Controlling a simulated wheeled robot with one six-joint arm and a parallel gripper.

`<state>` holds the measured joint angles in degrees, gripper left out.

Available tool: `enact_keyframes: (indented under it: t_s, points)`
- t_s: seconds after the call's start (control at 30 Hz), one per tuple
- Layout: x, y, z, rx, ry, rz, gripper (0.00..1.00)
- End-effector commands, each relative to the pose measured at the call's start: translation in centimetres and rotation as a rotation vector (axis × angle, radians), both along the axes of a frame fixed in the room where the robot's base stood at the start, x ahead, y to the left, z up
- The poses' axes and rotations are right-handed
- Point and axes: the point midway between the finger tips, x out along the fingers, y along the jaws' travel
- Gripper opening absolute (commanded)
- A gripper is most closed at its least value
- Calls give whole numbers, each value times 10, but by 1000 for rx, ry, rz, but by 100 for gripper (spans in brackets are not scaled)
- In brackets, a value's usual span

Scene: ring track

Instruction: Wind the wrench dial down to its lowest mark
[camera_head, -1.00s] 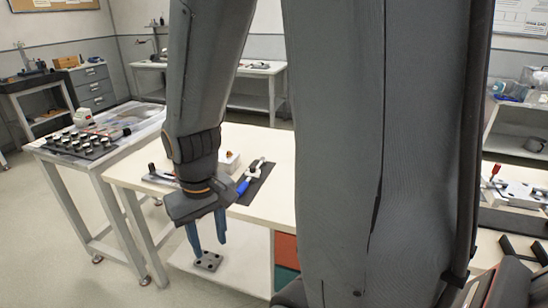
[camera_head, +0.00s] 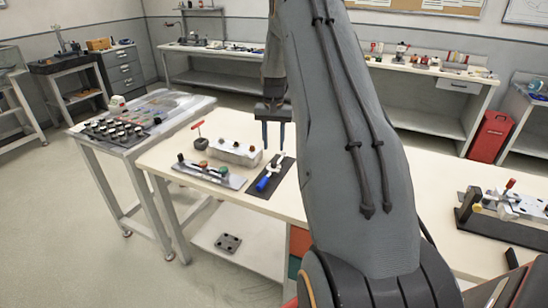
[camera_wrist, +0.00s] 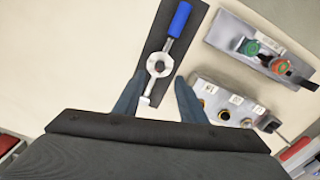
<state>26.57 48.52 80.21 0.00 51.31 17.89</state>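The wrench dial with a blue handle (camera_head: 264,182) lies on a dark mat (camera_head: 281,177) on the cream table. Its silver round head and blue grip also show in the wrist view (camera_wrist: 179,20), with the grip pointing away from my gripper and the head closer to it. My gripper (camera_head: 273,139) hangs above the table behind the dial in the head view, its blue fingers pointing down. In the wrist view the two fingers (camera_wrist: 158,97) are apart with nothing between them in their grip. The dial's marks are too small to read.
A clamp fixture (camera_head: 502,202) sits to the right. The cream tabletop before the dial (camera_head: 235,202) is bare.

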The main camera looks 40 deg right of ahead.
Motion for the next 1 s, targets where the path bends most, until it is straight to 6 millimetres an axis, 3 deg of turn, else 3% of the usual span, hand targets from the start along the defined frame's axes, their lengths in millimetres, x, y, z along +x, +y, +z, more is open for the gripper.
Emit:
enact_keyframes:
  t_s: [0.53, 0.93, 1.0]
  points:
    - [0, -1, -68, 0, 0, -2, 38]
    - [1, -1, -77, -1, -1, -1, 38]
    - [1, -1, -77, -1, -1, -1, 28]
